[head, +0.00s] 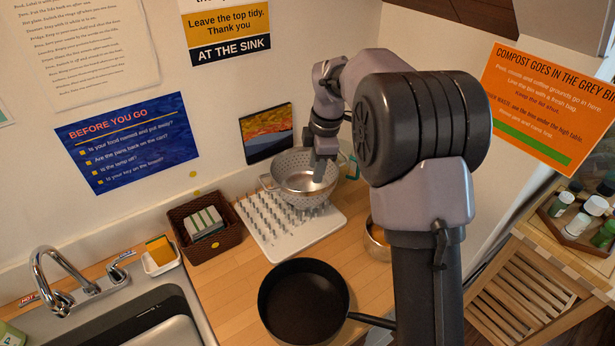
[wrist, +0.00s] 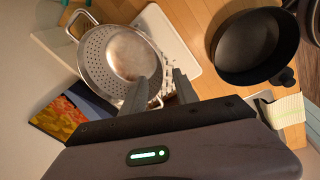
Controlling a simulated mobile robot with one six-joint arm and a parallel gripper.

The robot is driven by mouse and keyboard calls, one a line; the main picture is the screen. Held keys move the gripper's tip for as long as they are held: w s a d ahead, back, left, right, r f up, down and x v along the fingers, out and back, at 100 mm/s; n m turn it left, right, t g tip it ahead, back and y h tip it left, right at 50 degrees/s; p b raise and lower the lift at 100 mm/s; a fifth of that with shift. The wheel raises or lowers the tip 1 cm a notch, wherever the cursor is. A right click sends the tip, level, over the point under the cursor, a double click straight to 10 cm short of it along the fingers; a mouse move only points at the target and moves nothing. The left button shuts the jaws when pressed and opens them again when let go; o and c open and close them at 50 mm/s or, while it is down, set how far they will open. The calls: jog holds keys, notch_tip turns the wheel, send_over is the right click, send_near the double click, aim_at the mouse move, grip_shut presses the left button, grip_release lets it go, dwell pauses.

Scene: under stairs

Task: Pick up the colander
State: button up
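The colander (head: 284,184) is a grey perforated metal bowl with loop handles. It sits upright on the white pegged drying rack (head: 263,243), by the wall. My gripper (head: 319,178) reaches down at the colander's right side in the head view and hides part of its rim. In the wrist view, the colander (wrist: 97,62) shows its hollow inside. My gripper (wrist: 161,76) is open there, with its fingers apart on either side of the rim near one handle. I cannot tell whether either finger touches it.
A black frying pan (head: 303,302) lies on the wooden counter in front of the rack. A brown basket (head: 190,248) stands left of the rack, with the sink and tap (head: 50,280) beyond it. A small picture (head: 267,133) stands behind the colander. A metal bowl (head: 377,240) is at right.

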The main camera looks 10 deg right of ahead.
jog(key=b, duration=0.1)
send_over(309, 201)
jog(key=d, duration=0.1)
notch_tip(309, 201, down, 7)
jog(key=shift+s+r, duration=0.1)
jog(key=shift+r, duration=0.1)
jog(key=f, duration=0.1)
jog(key=f+b, duration=0.1)
jog(key=f, duration=0.1)
jog(key=a+f, duration=0.1)
jog(key=f, duration=0.1)
jog(key=shift+w+f, duration=0.25)
jog(key=shift+d+r, duration=0.1)
jog(key=shift+r, duration=0.05)
grip_shut()
dwell(0.3)
